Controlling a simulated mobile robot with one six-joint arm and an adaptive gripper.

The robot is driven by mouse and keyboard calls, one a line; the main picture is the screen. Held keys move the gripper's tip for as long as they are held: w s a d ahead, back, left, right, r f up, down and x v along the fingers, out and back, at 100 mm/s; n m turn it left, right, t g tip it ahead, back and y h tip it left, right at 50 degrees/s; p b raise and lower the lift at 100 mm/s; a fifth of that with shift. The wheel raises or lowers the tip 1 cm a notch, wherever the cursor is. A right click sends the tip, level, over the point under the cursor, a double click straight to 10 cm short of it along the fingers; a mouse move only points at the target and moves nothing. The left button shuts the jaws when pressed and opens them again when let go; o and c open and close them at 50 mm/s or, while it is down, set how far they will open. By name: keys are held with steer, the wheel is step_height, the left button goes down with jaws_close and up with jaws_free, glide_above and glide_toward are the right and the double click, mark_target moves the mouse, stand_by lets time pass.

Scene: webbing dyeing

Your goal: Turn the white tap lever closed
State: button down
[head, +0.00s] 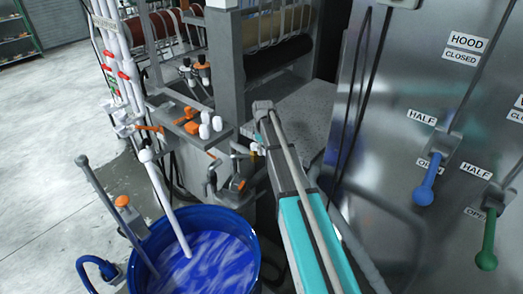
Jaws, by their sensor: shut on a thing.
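My arm comes up from the bottom and bends at its grey joint in the middle of the head view. My gripper (238,171) is small and partly hidden, low among the pipes left of the arm, above the right rim of the blue tub. Its jaws are shut on a small part there, which seems to be the tap lever. The lever's angle cannot be made out. White knobs (205,131) stand on the grey valve block just up and left of the gripper, apart from it.
A blue tub (129,273) of blue liquid stands at bottom left, with a white pipe (163,193) reaching into it. White pipes with red bands rise at left. A metal panel (390,105) with blue (427,187) and green (488,243) levers stands right. Open floor lies far left.

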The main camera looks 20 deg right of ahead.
steer(key=shift+w+d+n, duration=0.15)
steer(key=shift+d+n, duration=0.05)
steer(key=shift+n, duration=0.2)
steer(key=shift+c, duration=2)
jaws_free()
